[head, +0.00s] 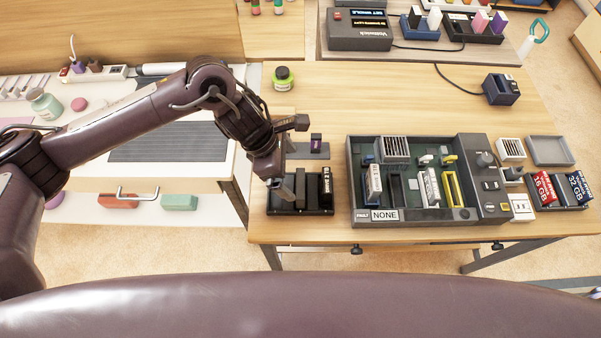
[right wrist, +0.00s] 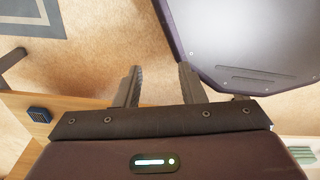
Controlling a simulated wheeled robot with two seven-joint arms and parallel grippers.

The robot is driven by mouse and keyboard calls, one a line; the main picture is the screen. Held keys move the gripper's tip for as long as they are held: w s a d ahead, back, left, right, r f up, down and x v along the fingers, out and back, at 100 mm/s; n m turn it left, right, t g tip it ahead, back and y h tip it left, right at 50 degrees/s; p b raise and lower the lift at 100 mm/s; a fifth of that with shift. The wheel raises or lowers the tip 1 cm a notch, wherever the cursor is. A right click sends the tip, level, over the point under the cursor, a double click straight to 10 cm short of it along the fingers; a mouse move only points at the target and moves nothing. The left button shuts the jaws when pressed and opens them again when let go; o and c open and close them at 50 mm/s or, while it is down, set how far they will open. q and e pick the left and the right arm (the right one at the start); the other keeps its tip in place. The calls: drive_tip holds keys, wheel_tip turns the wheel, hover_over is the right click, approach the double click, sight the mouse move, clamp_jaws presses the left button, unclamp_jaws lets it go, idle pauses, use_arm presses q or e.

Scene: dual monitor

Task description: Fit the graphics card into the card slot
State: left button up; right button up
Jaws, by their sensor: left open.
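A black card holder (head: 318,211) stands on the wooden table, left of the motherboard tray. A black card with white lettering (head: 326,184) stands upright in its right part; I cannot tell if it is the graphics card. My left gripper (head: 280,184) is open, pointing down over the holder's left part, and its arm hides some of it. The motherboard tray (head: 356,160) holds white upright cards (head: 374,183), a black slot-like part (head: 396,190) and a yellow-framed part (head: 453,188); which is the card slot is unclear. My right gripper (right wrist: 160,85) is open and empty.
A small stand with a purple piece (head: 316,142) is behind the holder. At right stand memory sticks (head: 545,188) and a grey open tray (head: 551,150). A green jar (head: 283,78) and a dark blue block with a cable (head: 501,90) stand farther back. The table's middle back is clear.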

sight(299, 183)
use_arm(q)
drive_tip(key=shift+x, duration=0.85)
drive_tip(key=f+p, duration=0.1)
drive_tip(key=s+d+f+p, duration=0.1)
drive_tip(key=shift+d+f, duration=0.15)
drive_tip(key=shift+f, duration=0.1)
drive_tip(key=shift+x, duration=1.2)
drive_tip(key=shift+w+f, duration=0.15)
drive_tip(key=shift+f, duration=0.1)
drive_tip(key=shift+c, duration=0.4)
drive_tip(key=c, duration=0.7)
drive_tip(key=shift+c, duration=1.7)
use_arm(e)
drive_tip(key=shift+s+d+r, duration=0.1)
drive_tip(key=shift+s+r, duration=0.1)
drive_tip(key=shift+r, duration=0.45)
drive_tip(key=shift+s+r, duration=0.2)
drive_tip(key=shift+r, duration=0.4)
use_arm(q)
drive_tip(key=shift+r, duration=0.1)
